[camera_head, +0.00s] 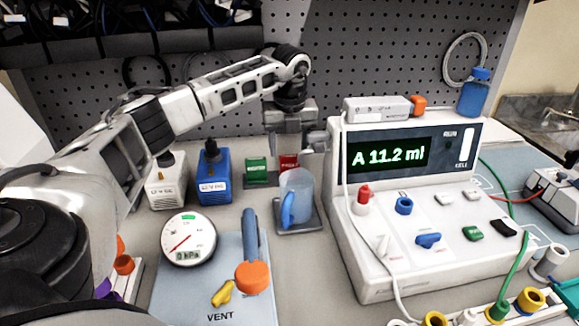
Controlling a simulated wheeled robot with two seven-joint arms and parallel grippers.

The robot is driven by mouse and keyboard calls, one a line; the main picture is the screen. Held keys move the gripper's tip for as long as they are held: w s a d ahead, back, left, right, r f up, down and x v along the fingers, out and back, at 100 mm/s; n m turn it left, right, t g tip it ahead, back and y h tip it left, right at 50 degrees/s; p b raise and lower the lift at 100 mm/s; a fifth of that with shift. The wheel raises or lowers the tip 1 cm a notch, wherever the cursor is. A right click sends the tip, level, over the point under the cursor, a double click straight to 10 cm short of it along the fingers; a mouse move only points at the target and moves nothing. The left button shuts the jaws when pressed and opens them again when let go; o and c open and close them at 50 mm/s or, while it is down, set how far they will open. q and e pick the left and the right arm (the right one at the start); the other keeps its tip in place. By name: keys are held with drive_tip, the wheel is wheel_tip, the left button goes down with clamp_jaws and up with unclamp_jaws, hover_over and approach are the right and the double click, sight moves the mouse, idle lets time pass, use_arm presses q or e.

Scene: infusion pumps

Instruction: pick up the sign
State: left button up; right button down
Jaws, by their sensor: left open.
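Two small sign-like pieces stand at the back of the bench: a green one (257,166) on a dark base and a red one (289,162) to its right. Which one is the sign I cannot tell for sure. My left gripper (297,146) points down just above the red piece, open, with nothing seen between its fingers. The red piece's lower part is hidden behind a clear blue jug (298,185). My right gripper is out of view.
The jug stands on a grey pad close in front of the red piece. A white pump (380,250) reading "A 11.2 ml" stands right of it. Blue (213,180) and white (167,187) boxes stand left. A vent panel (180,290) with gauge and lever lies in front. A pegboard rises behind.

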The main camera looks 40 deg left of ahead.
sight(290, 156)
use_arm(q)
wheel_tip(290, 156, down, 5)
drive_tip(key=shift+w+f+p, duration=0.1)
drive_tip(key=shift+f+p, duration=0.05)
drive_tip(key=shift+p, duration=0.3)
drive_tip(key=shift+c, duration=0.3)
drive_tip(key=c, duration=0.7)
drive_tip(key=shift+r, duration=0.2)
